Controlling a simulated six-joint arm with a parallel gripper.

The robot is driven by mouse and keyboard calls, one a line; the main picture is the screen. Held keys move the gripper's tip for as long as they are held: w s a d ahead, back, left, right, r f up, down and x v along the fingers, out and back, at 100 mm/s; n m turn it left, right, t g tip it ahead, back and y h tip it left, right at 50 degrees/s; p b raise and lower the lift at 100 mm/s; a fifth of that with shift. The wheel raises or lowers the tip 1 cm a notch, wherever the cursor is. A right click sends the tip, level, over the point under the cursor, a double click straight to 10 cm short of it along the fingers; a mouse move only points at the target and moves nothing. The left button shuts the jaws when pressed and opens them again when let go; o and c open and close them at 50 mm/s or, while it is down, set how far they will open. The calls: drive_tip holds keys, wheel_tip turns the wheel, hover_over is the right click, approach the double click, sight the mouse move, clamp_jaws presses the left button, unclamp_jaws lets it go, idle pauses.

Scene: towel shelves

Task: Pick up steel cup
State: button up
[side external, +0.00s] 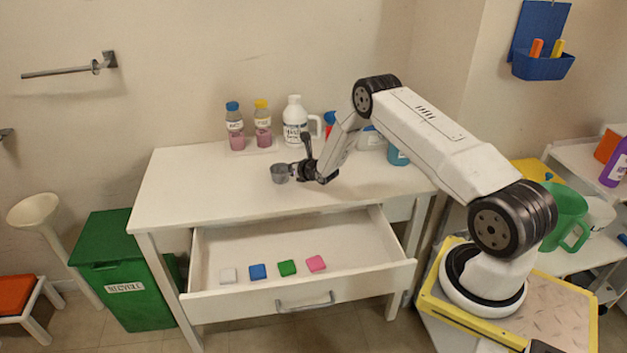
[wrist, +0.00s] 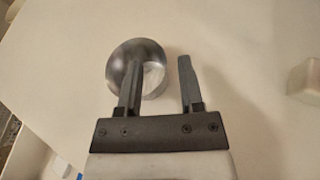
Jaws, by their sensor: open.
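The steel cup (side external: 279,173) stands on the white table top, small and grey, just left of my gripper (side external: 297,170) in the side view. In the wrist view the round steel cup (wrist: 134,58) lies at the left finger, which overlaps it and hides part of it. My gripper (wrist: 158,80) is open. The right finger is to the right of the cup, with bare table beyond it. The cup's wall appears to sit between the two fingers, partly. I cannot tell whether either finger touches it.
The white table (side external: 190,185) is clear to the left. Two bottles (side external: 235,125) and a white jug (side external: 294,120) stand behind. Below, an open drawer (side external: 345,279) holds several coloured blocks. A pale object (wrist: 305,80) shows at the right of the wrist view.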

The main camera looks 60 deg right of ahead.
drive_tip(key=shift+x, duration=0.8)
clamp_jaws()
